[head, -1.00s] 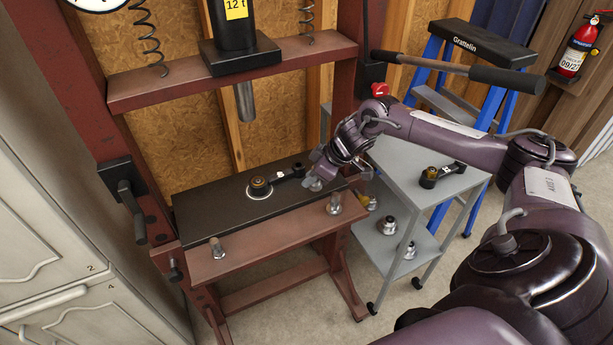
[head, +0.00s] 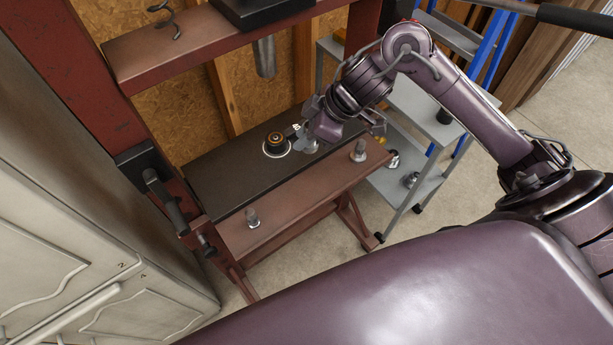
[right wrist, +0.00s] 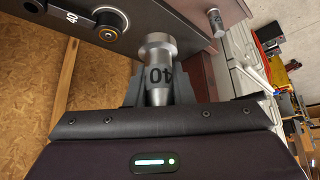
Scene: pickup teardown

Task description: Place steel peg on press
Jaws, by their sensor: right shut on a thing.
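My right gripper (head: 306,143) is shut on a steel peg (right wrist: 157,68) marked 40, with a wider collared head. In the head view the gripper is over the black bed plate (head: 232,179) of the red press, just right of a black arm part with a round bushing (head: 276,140). That part lies on a pale ring on the plate. It also shows in the right wrist view (right wrist: 108,24), marked 40, beside the peg and apart from it. The press ram (head: 264,57) hangs above the plate. My left gripper is not in view.
Two other steel pegs stand on the red front beam, one at its left (head: 253,217) and one at its right (head: 359,151). A grey cart (head: 405,99) stands right of the press, with metal parts on its lower shelf. A pale cabinet (head: 75,235) is at left.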

